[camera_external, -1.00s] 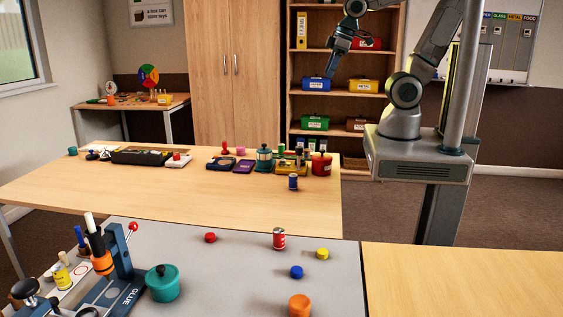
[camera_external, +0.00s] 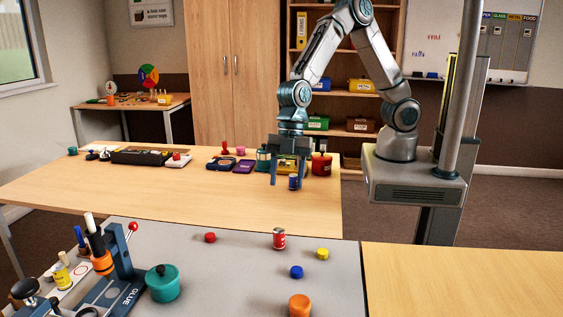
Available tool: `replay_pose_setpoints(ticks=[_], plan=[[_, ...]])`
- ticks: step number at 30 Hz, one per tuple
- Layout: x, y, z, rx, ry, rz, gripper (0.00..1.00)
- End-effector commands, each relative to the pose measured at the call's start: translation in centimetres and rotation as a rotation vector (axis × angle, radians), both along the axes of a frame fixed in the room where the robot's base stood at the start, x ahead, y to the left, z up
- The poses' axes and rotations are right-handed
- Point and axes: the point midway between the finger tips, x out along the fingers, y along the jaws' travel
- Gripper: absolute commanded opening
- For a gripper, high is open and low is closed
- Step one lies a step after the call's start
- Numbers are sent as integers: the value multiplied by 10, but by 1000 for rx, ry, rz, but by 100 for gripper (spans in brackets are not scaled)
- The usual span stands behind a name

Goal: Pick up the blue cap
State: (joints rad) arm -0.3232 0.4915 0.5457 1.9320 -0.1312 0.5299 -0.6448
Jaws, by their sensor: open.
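Nothing shows held.
A red cap (camera_external: 210,238) and a yellow cap (camera_external: 322,254) lie near the blue cap. A teal pot (camera_external: 162,283) and a glue press (camera_external: 122,280) stand at the left. The wooden table (camera_external: 130,190) carries several items along its back edge.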

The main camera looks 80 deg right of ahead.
Motion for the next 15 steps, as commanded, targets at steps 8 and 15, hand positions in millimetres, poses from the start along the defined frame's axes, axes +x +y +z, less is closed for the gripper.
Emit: replay_pose_setpoints(ticks=[8,15], plan=[[-26,62,-45,78,38,169,52],[-32,77,-72,84,42,185,52]])
